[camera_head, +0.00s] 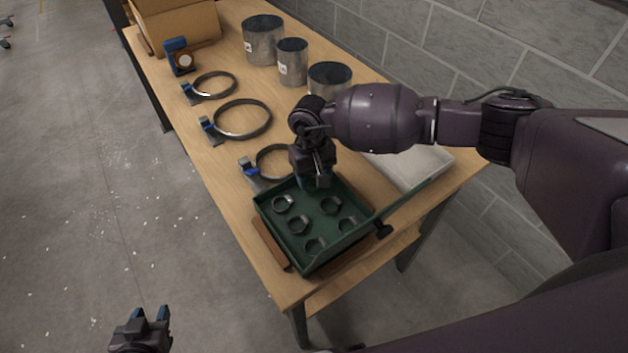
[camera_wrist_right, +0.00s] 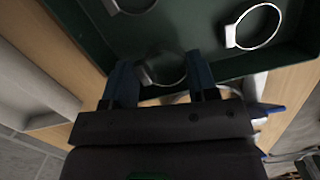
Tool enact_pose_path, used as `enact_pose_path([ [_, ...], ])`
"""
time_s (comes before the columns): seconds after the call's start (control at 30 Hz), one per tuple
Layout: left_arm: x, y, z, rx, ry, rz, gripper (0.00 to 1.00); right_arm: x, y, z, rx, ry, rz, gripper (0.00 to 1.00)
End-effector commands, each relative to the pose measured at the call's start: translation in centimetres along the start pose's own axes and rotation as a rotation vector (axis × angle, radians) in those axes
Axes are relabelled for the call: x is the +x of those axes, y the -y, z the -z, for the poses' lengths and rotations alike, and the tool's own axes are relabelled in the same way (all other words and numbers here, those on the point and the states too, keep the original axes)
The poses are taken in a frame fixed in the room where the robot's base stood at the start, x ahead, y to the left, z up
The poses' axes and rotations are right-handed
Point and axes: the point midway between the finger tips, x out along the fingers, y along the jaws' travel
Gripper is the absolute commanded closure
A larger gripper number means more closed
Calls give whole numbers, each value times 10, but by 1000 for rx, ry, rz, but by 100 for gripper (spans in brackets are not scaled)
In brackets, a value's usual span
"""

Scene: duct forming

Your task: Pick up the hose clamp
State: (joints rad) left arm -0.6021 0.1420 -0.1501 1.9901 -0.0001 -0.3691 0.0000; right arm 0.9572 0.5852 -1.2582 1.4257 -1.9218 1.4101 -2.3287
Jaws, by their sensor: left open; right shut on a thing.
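Several small dark ring-shaped hose clamps (camera_head: 282,204) lie in the green tray (camera_head: 260,218) at the table's near end. My right gripper (camera_head: 313,182) points down at the tray's far edge. In the right wrist view its two blue fingers (camera_wrist_right: 160,74) are on either side of one hose clamp (camera_wrist_right: 147,77), shut on it at the tray's edge. In the head view that clamp is hidden by the gripper. Another hose clamp (camera_wrist_right: 252,26) lies in the tray at the upper right of the wrist view. My left gripper (camera_head: 141,318) is open and empty, over the floor away from the table.
Larger ring clamps (camera_head: 242,119) with blue parts lie along the table's left side. Metal duct cylinders (camera_head: 263,40) and a cardboard box (camera_head: 178,25) stand farther back. A pale tray (camera_head: 425,168) is right of the green tray. A block wall (camera_head: 425,40) borders the right side.

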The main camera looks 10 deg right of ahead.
Motion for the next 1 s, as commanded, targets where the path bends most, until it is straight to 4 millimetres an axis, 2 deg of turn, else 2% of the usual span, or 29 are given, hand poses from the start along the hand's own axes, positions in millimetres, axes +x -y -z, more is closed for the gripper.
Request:
enact_pose_path([
  [0.4, 5, -1, -9, 0, 2, 0, 57, -102, -1, -12, -1, -4, -2, 69],
  [0.6, 7, -1, -13, 0, 4, -1, 57, -144, 0, -17, -1, -2, -1, 69],
  [0.8, 8, -2, -15, 0, 5, -1, 57, -169, 0, -20, 1, -1, -2, 69],
  [0.9, 8, -2, -16, 0, 5, -1, 57, -175, 0, -21, 17, -1, 2, 69],
  [1.0, 8, -2, -16, 0, 5, -1, 57, -187, -1, -28, 28, 1, 4, 69],
])
